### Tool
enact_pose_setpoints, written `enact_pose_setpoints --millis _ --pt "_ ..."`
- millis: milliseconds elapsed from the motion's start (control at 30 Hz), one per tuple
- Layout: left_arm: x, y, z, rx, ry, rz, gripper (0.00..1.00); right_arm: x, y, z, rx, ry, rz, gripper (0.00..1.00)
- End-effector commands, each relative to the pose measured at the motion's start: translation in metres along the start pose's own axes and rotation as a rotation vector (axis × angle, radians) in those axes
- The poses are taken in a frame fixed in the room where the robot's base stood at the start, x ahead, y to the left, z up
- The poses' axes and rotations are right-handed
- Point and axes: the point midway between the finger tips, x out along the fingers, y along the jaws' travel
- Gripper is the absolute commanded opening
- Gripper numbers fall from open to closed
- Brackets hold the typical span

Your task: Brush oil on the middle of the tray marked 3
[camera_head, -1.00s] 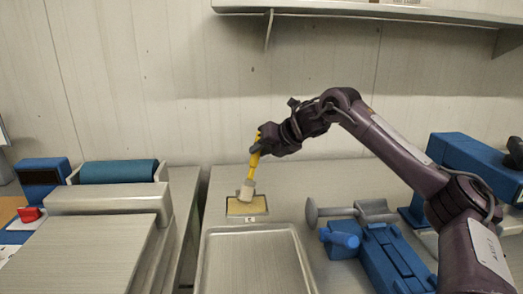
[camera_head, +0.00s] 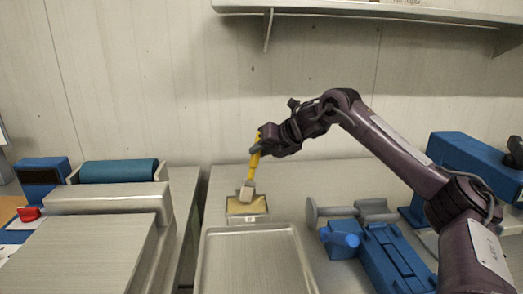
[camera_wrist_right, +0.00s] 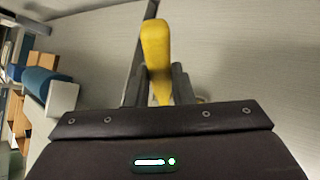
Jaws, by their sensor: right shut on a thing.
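My right gripper (camera_head: 262,143) is shut on the yellow handle of a brush (camera_head: 254,165), which points down and slightly left. The brush's pale head (camera_head: 246,193) is at the back part of a small shallow container (camera_head: 258,217) with a tan-yellow inside; I cannot tell whether it touches the contents. A small label is on the container's front, too small to read. A large empty metal tray (camera_head: 250,262) lies just in front; no number shows on it. The yellow handle also shows between the fingers in the right wrist view (camera_wrist_right: 156,52). My left gripper is out of view.
A metal scoop-like tool (camera_head: 345,211) and a blue device (camera_head: 385,255) lie to the right of the tray. A blue machine (camera_head: 460,165) stands farther right. A teal roller (camera_head: 118,171) and metal block stand left. A shelf (camera_head: 380,11) hangs above.

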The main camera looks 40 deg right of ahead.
Motion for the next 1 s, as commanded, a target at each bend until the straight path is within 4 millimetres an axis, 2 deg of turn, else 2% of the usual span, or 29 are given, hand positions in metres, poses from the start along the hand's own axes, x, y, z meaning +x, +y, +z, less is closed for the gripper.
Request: enact_pose_setpoints --millis 1000 --pt "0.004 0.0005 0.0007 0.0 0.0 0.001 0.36 0.0048 -0.0037 -0.0055 0.0 0.003 -0.001 0.0"
